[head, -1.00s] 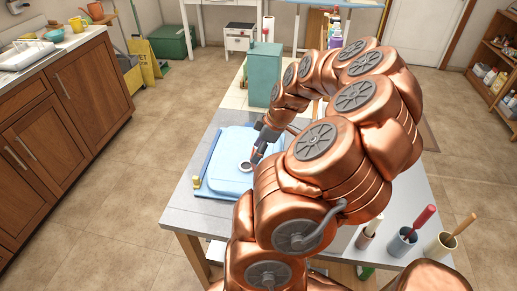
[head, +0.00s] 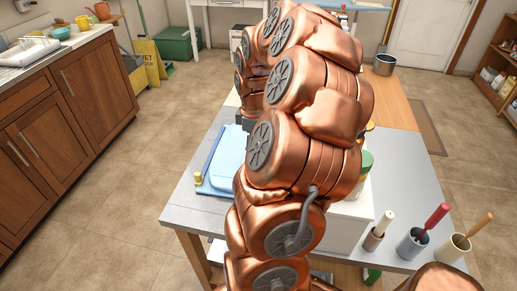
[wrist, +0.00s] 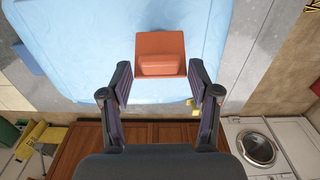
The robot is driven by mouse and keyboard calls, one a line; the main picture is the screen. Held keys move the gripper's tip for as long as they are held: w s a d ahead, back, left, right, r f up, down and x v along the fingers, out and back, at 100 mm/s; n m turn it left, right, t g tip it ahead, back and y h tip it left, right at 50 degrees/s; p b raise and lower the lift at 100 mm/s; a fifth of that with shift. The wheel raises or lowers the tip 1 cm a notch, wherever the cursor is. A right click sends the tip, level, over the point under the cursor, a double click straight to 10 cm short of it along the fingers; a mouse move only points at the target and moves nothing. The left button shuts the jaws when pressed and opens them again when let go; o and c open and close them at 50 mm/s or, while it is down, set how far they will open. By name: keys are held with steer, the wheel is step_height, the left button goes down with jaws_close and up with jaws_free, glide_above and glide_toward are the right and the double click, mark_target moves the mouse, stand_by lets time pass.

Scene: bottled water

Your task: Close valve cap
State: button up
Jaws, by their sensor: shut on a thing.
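In the wrist view my gripper (wrist: 160,78) has its two fingers on either side of an orange-red, block-like part (wrist: 161,45), shut on it near its lower edge. This part may be the valve cap; its shape does not make that certain. Behind it is a light blue, smooth object (wrist: 90,50), which also shows on the table in the head view (head: 228,160). I cannot tell whether the orange part touches the blue object. In the head view my arm hides the gripper, the orange part and much of the blue object.
The grey table (head: 185,203) holds several cups with handled tools, such as a blue-grey cup (head: 411,243), at the front right. A small brass-coloured piece (head: 198,178) is by the blue object's left edge. Wooden cabinets (head: 55,100) stand at the left, with open floor between.

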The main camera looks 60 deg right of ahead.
mark_target(236, 162)
steer(key=w+g, duration=0.1)
steer(key=w+a+f+g+h+b, duration=0.1)
steer(key=g, duration=0.1)
steer(key=shift+w, duration=0.15)
steer(key=g, duration=0.1)
steer(key=w+f+g+h, duration=0.1)
steer(key=g, duration=0.1)
steer(key=shift+w+a+f+h+b, duration=0.25)
steer(key=shift+a+h+b, duration=0.05)
steer(key=shift+b, duration=0.1)
steer(key=g, duration=0.1)
steer(key=f+g, duration=0.1)
steer(key=w+g+h, duration=0.1)
steer(key=shift+w+a+f, duration=0.1)
steer(key=shift+a+f, duration=0.15)
steer(key=shift+f, duration=0.15)
steer(key=shift+w+a+f+g+h, duration=0.1)
steer(key=shift+f+g+h, duration=0.35)
steer(key=shift+g, duration=0.35)
steer(key=shift+f, duration=0.15)
steer(key=o, duration=0.8)
steer(key=shift+c, duration=0.2)
steer(key=shift+w, duration=0.1)
